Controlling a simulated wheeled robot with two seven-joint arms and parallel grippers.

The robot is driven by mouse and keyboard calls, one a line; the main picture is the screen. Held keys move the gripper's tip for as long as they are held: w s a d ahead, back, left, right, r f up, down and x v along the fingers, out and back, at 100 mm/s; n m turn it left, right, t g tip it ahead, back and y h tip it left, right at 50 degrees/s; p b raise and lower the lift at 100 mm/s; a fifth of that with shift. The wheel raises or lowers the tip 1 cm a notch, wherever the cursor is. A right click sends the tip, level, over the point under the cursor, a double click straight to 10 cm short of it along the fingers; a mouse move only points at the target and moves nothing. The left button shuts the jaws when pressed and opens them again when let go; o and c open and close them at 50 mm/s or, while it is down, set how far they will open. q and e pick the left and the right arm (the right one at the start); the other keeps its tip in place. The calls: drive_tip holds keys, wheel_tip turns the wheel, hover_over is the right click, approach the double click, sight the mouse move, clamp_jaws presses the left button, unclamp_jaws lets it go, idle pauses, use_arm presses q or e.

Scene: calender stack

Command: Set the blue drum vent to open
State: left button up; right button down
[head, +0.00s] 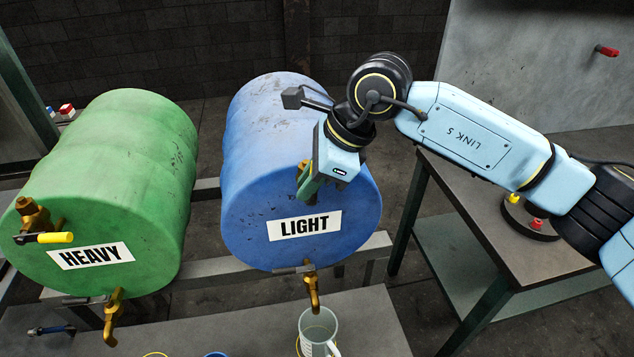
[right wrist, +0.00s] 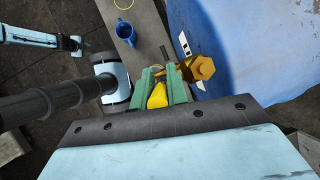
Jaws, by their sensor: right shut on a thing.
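The blue drum (head: 290,110), labelled LIGHT, lies on its side on a rack, and its blue side fills the upper right of the right wrist view (right wrist: 275,45). Its brass vent (right wrist: 200,68) is on the upper front face, partly hidden by my gripper in the head view. My right gripper (head: 306,188) is at the vent. In the right wrist view its green fingers (right wrist: 163,88) are shut on the yellow vent handle (right wrist: 157,97). A pale blue arm at that view's upper left seems to be mine; its gripper (right wrist: 78,44) is too small to read.
The green drum (head: 125,160), labelled HEAVY, lies to the left with a yellow-handled vent (head: 45,238). A brass tap (head: 312,288) hangs below the blue drum, above a pale mug (head: 318,338). A blue mug (right wrist: 125,33) stands nearby. A dark table (head: 500,235) is at right.

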use_arm(q)
drive_tip(key=shift+f, duration=0.25)
use_arm(e)
drive_tip(key=shift+a+h, duration=0.15)
drive_tip(key=shift+h, duration=0.35)
use_arm(q)
drive_tip(key=shift+w, duration=0.4)
use_arm(e)
drive_tip(key=shift+s, duration=0.1)
drive_tip(key=c, duration=1.4)
unclamp_jaws()
